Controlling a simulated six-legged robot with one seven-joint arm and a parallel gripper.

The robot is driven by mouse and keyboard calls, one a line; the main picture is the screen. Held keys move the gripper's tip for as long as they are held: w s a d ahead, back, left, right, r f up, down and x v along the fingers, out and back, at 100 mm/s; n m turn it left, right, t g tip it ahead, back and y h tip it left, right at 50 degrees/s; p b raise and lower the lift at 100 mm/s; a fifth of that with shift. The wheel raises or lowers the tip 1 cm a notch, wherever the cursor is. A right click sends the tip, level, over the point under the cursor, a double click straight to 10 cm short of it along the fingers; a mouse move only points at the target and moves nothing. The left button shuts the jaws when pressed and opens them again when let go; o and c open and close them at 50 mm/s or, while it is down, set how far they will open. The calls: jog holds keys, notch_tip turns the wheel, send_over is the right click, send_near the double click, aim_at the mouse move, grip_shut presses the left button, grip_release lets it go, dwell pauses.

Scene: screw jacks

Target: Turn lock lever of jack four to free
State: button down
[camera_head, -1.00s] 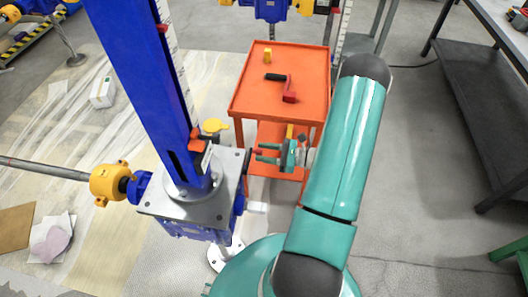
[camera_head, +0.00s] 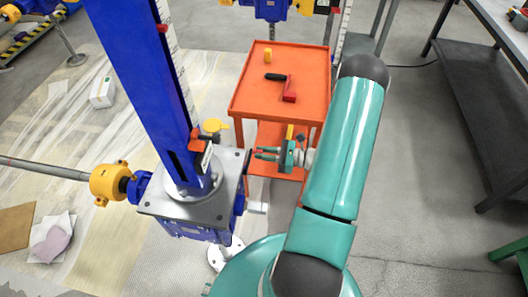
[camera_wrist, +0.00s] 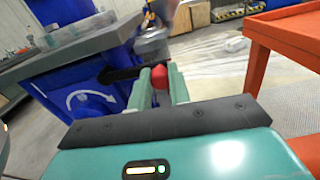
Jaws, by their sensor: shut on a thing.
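The near jack (camera_head: 193,208) has a tall blue column, a grey top plate and a blue gearbox. I cannot read its number. Its lock lever, a black bar (camera_head: 247,160), stands at the right side of the gearbox. In the wrist view the black bar (camera_wrist: 122,74) runs from the blue housing to a red knob (camera_wrist: 160,77). My gripper (camera_head: 259,153) reaches in from the right, just beyond the bar. Its teal fingers (camera_wrist: 161,88) are shut on the red knob, one on each side. The fingers hide most of the knob in the head view.
A shaft with a yellow coupling (camera_head: 110,182) joins the jack at left. A grey bench (camera_head: 495,90) stands at right.

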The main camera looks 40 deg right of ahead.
jog(key=s+a+f+m, duration=0.5)
jog(key=f+m, duration=0.3)
jog(key=m, duration=0.9)
jog(key=shift+s+a+f+m, duration=0.2)
jog(key=shift+s+a+m, duration=0.1)
jog(key=shift+a, duration=0.35)
jog(key=c, duration=1.3)
grip_release()
jog(key=shift+s, duration=0.1)
jog(key=v, duration=1.3)
jog(key=shift+s+d, duration=0.2)
jog(key=shift+s, duration=0.05)
